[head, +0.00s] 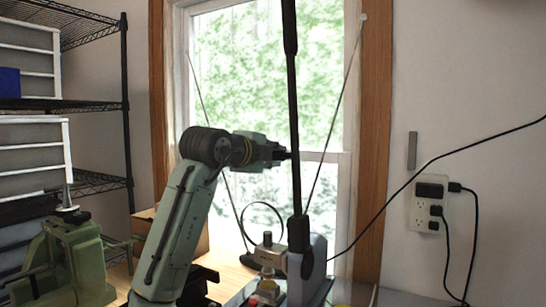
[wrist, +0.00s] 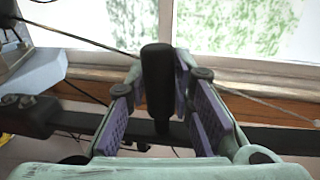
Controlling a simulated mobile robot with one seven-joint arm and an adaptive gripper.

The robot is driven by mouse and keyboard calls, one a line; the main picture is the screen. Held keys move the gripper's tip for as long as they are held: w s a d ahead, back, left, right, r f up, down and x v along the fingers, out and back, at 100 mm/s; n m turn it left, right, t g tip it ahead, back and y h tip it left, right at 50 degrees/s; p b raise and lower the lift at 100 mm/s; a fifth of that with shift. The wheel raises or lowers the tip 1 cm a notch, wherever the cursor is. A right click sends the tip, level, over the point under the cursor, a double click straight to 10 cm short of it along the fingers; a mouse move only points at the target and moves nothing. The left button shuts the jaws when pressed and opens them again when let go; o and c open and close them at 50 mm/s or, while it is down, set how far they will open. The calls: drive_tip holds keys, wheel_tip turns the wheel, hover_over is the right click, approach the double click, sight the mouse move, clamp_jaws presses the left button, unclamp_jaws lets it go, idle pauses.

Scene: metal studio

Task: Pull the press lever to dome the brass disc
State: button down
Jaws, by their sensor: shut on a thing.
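The press (head: 318,262) stands at the lower middle of the head view, a light grey body with a metal ram block (head: 268,246) at its left. Its black lever (head: 296,185) stands nearly upright from the pivot, running out of the top of the view. My gripper (head: 282,154) comes from the left and meets the lever partway up. In the wrist view a black handle (wrist: 157,85) sits between the purple-padded fingers, which are shut on it. The lever bar (wrist: 280,140) crosses behind the fingers. I cannot make out the brass disc for certain; small yellow parts show below the ram.
A window (head: 265,80) with a wooden frame is behind. A wire shelf (head: 95,105) and a green vise (head: 75,262) are at left, a cardboard box (head: 197,235) behind my arm. A cable hangs from the wall outlet (head: 429,205) at right.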

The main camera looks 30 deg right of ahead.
drive_tip(key=shift+a+f, duration=0.1)
drive_tip(key=s+a, duration=0.1)
drive_tip(key=s+a+b, duration=0.1)
drive_tip(key=a, duration=0.1)
drive_tip(key=shift+s+a+f, duration=0.1)
drive_tip(key=shift+a+f, duration=0.05)
drive_tip(key=shift+a, duration=0.1)
idle(0.3)
drive_tip(key=s+a+b, duration=0.1)
drive_tip(key=s+a+f, duration=0.1)
drive_tip(key=a, duration=0.1)
drive_tip(key=shift+a+b, duration=0.15)
drive_tip(key=shift+b, duration=0.2)
drive_tip(key=shift+f, duration=0.1)
